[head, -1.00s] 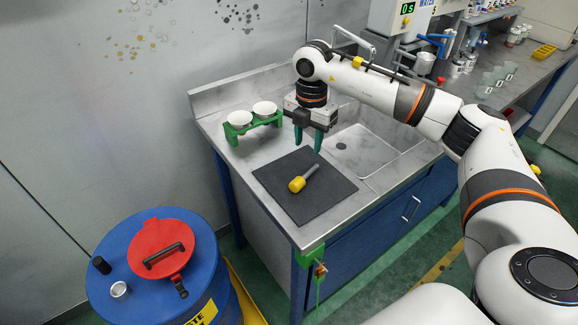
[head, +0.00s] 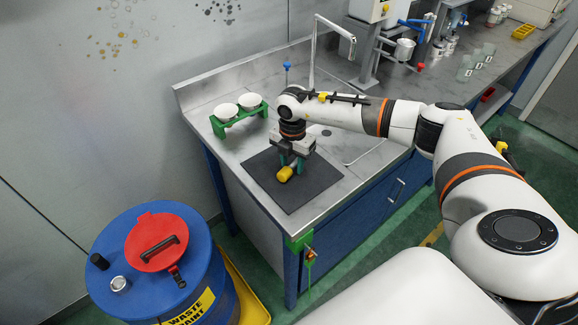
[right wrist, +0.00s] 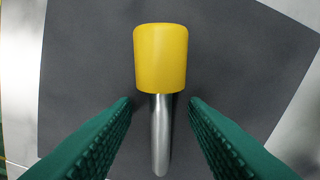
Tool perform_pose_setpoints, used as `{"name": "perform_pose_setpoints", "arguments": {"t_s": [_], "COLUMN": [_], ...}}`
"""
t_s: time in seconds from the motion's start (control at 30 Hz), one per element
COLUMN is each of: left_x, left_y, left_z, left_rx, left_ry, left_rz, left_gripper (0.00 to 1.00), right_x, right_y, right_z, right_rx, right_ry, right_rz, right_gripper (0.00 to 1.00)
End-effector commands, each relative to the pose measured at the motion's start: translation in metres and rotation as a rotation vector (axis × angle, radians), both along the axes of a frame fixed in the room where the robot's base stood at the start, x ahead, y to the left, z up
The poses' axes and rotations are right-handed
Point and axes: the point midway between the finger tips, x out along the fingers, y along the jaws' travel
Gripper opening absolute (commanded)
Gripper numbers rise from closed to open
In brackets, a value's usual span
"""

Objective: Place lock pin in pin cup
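The lock pin has a yellow head (head: 285,174) and a grey metal shaft, and it lies on the dark mat (head: 262,180). The right wrist view shows the yellow head (right wrist: 160,58) above the shaft (right wrist: 160,130). My right gripper (head: 290,162) is over the pin. Its green fingers (right wrist: 160,118) are open, one on each side of the shaft, with gaps to both. My left gripper is not in view.
A sink with a tall tap (head: 318,40) lies to the right of the mat. A blue drum (head: 200,262) with a red lid (head: 156,242) stands at lower left. A metal jug (head: 404,49) and clear beakers (head: 475,66) are farther back.

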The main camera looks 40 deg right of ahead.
Motion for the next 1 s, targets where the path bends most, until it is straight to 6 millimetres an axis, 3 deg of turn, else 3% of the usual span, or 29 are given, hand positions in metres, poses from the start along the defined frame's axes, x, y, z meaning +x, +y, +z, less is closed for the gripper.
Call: {"name": "perform_pose_setpoints", "arguments": {"t_s": [0.23,0.5,0.83,1.0], "left_x": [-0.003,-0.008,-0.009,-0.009], "left_y": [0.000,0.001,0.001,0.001], "left_z": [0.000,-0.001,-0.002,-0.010], "left_rx": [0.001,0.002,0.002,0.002], "left_ry": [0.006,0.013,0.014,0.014], "left_rz": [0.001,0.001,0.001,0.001], "left_gripper": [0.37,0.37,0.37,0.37], "right_x": [0.000,0.000,0.001,0.001], "right_y": [0.000,0.000,0.000,0.000], "right_z": [-0.003,-0.002,0.002,0.027], "right_rx": [0.000,0.000,0.001,0.002], "right_ry": [-0.001,-0.001,-0.003,-0.006], "right_rz": [0.001,0.000,0.000,0.001], "right_gripper": [0.40,0.00,0.00,0.00]}}
